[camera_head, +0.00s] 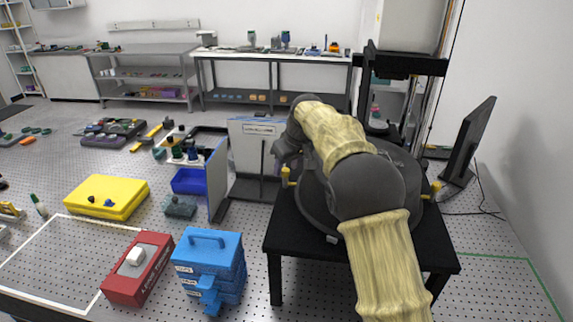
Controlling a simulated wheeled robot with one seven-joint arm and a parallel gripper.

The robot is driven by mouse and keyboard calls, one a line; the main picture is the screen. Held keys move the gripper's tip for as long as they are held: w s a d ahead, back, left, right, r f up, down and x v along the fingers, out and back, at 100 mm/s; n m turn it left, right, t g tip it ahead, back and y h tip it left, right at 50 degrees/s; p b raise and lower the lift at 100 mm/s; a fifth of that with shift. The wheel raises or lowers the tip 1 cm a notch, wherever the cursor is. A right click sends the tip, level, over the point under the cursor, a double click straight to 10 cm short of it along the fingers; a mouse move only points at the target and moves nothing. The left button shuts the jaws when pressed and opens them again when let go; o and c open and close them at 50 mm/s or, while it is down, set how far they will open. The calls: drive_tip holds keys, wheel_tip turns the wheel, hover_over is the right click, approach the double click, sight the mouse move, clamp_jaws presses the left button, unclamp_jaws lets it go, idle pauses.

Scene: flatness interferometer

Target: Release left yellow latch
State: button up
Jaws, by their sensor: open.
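The left yellow latch (286,176) stands upright at the left edge of a round dark instrument base (318,212) on a black table (288,232). A second yellow latch (433,190) is at the right side of the base. My arm reaches over the base from the front, and its end bends down to the left. My gripper (279,166) is small in view, just above and beside the left latch. It is open, and I cannot tell whether it touches the latch. My arm hides much of the base.
A monitor (469,140) stands right of the instrument. A standing panel (256,150) is close on the left. A blue case (208,262), a red box (138,268) and a yellow case (107,196) lie at the left front. Shelving tables (275,60) line the back wall.

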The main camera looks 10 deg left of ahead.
drive_tip(key=shift+w+a+f, duration=0.1)
drive_tip(key=shift+f, duration=0.35)
clamp_jaws()
